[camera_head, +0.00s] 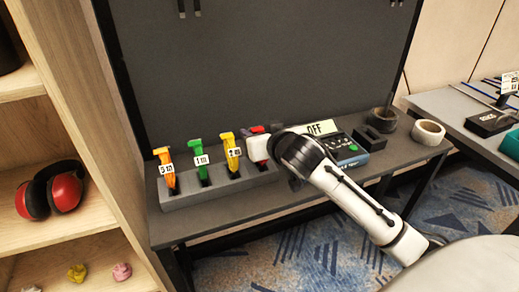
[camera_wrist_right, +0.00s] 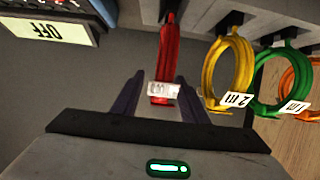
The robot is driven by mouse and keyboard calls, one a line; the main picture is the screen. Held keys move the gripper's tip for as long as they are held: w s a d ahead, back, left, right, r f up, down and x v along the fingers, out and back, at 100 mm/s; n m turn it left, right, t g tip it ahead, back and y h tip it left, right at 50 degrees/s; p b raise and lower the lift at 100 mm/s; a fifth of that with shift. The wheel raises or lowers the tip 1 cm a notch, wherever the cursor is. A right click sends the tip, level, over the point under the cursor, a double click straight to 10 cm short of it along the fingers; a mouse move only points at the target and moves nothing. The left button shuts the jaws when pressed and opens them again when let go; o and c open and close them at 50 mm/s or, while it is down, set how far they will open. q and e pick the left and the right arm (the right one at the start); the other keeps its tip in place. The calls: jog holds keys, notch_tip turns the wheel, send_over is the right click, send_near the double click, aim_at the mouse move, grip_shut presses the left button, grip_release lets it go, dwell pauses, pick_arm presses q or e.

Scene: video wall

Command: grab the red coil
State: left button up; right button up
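The red coil (camera_wrist_right: 166,62) hangs upright at the top middle of the right wrist view, with a white label on its lower part. My right gripper (camera_wrist_right: 160,84) is open, its two dark fingers on either side of the coil's lower end with gaps visible. In the head view the red coil (camera_head: 258,129) is mostly hidden behind my right gripper (camera_head: 264,136), at the right end of the grey holder (camera_head: 220,190). My left gripper is not in view.
Yellow (camera_head: 231,153), green (camera_head: 200,157) and orange (camera_head: 166,168) coils stand left of the red one in the holder. A device reading OFF (camera_head: 340,145) is close on the right. A tape roll (camera_head: 428,132) lies farther right. A dark panel stands behind.

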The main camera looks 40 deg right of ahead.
jog(key=shift+w+f, duration=0.1)
jog(key=shift+w, duration=0.15)
grip_shut()
